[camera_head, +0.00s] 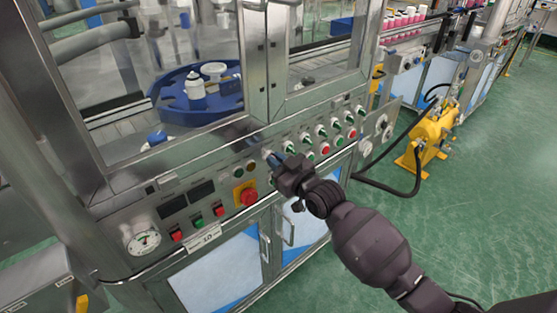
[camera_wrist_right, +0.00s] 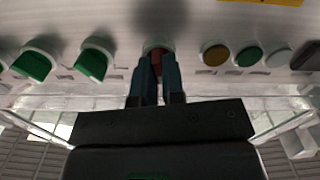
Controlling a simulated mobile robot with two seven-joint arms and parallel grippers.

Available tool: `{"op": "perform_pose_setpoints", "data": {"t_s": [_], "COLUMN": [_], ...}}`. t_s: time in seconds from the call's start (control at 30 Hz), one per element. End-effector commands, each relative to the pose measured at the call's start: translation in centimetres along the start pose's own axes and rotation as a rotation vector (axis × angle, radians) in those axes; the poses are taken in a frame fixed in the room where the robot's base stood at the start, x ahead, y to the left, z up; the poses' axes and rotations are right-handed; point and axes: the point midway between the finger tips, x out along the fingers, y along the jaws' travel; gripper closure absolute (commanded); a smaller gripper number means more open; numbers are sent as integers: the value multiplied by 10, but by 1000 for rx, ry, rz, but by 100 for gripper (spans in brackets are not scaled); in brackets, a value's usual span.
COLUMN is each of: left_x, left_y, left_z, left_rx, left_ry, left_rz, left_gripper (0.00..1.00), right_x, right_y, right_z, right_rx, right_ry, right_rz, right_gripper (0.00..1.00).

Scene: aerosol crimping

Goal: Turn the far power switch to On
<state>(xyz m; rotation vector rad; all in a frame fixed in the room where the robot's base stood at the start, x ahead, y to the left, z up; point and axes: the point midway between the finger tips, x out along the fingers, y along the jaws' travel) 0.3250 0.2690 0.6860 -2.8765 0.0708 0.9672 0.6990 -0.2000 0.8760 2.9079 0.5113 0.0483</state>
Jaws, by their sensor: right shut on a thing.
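My right gripper (camera_head: 273,159) reaches the sloped control panel (camera_head: 219,174) of the machine. In the right wrist view its two dark fingers (camera_wrist_right: 157,78) are shut on a reddish switch knob (camera_wrist_right: 157,56) in a pale round collar. The fingers hide most of the knob, so its turned position and any label cannot be read. I cannot tell from the frames whether this is the far power switch. Green selector knobs (camera_wrist_right: 93,62) sit beside it, and they also show as a row (camera_head: 320,130) in the head view. My left gripper is not in view.
A red emergency stop (camera_head: 249,196) on a yellow plate and small lit buttons (camera_head: 197,222) lie left of my gripper. A pressure gauge (camera_head: 144,240) is at the lower left. Glazed doors (camera_head: 318,35) rise above the panel. A yellow pump unit (camera_head: 435,135) stands on the green floor.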

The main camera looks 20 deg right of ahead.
Motion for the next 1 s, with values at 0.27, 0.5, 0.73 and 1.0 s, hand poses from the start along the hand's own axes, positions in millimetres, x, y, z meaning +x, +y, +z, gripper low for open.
{"op": "perform_pose_setpoints", "data": {"t_s": [0.27,0.5,0.73,1.0], "left_x": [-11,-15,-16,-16], "left_y": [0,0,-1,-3], "left_z": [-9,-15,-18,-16], "left_rx": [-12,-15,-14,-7], "left_ry": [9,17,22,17], "left_rz": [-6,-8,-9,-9], "left_gripper": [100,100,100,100], "right_x": [0,0,0,0], "right_y": [2,3,3,3], "right_z": [-5,-3,-2,0], "right_rx": [259,468,616,709], "right_ry": [4,4,4,3], "right_rz": [0,0,0,0], "right_gripper": [100,100,100,100]}}
